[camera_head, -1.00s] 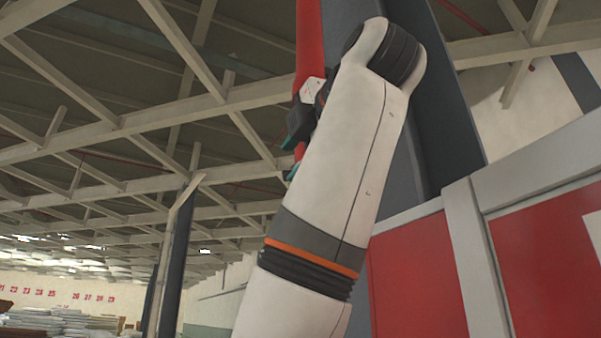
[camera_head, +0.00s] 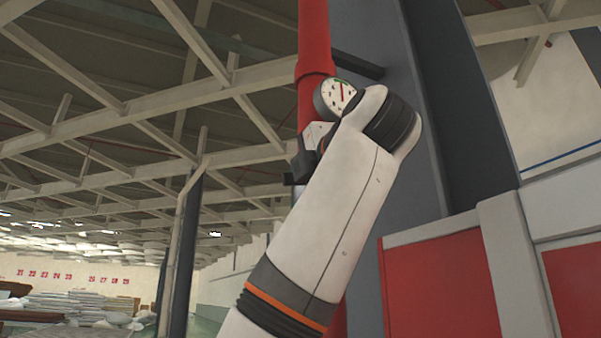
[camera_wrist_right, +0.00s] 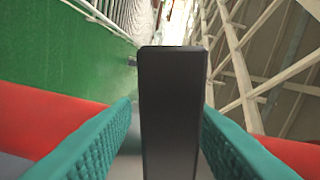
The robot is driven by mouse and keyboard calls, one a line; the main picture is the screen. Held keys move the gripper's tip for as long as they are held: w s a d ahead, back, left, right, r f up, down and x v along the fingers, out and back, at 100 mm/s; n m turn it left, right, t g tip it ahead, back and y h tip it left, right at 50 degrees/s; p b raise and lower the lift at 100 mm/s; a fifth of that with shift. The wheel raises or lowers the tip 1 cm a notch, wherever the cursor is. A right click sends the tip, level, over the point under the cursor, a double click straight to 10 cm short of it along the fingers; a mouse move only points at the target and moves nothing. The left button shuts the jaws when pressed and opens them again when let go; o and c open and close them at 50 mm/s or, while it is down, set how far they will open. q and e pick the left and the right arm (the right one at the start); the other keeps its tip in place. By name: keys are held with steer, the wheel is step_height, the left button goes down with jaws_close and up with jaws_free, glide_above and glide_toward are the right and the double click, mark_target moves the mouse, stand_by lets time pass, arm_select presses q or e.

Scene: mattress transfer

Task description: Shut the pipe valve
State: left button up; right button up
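A red vertical pipe (camera_head: 313,40) with a round white gauge (camera_head: 338,94) stands in the head view, partly behind my right arm. In the right wrist view, a dark grey bar (camera_wrist_right: 172,115), which looks like the valve's lever, stands upright between the teal fingers of my right gripper (camera_wrist_right: 167,103). The fingers are apart, one on each side of the bar, with a narrow gap showing at the left. In the head view my forearm hides most of this gripper and the valve. My left gripper is in neither view.
A dark grey column (camera_head: 370,40) stands right behind the pipe. A red-panelled cabinet with a pale frame (camera_head: 515,265) fills the lower right. Stacked mattresses (camera_head: 80,305) lie far off at the lower left. Open hall lies to the left.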

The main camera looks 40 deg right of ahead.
steer(key=shift+a+r, duration=0.15)
steer(key=shift+a, duration=0.2)
steer(key=shift+s+a, duration=0.15)
steer(key=shift+c, duration=0.2)
steer(key=shift+d, duration=0.2)
jaws_close()
arm_select(q)
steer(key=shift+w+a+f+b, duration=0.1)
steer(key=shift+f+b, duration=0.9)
steer(key=shift+b, duration=0.05)
arm_select(e)
steer(key=shift+a+r+m, duration=0.1)
steer(key=shift+r+m, duration=0.8)
steer(key=shift+m, duration=0.5)
steer(key=shift+o, duration=0.2)
jaws_free()
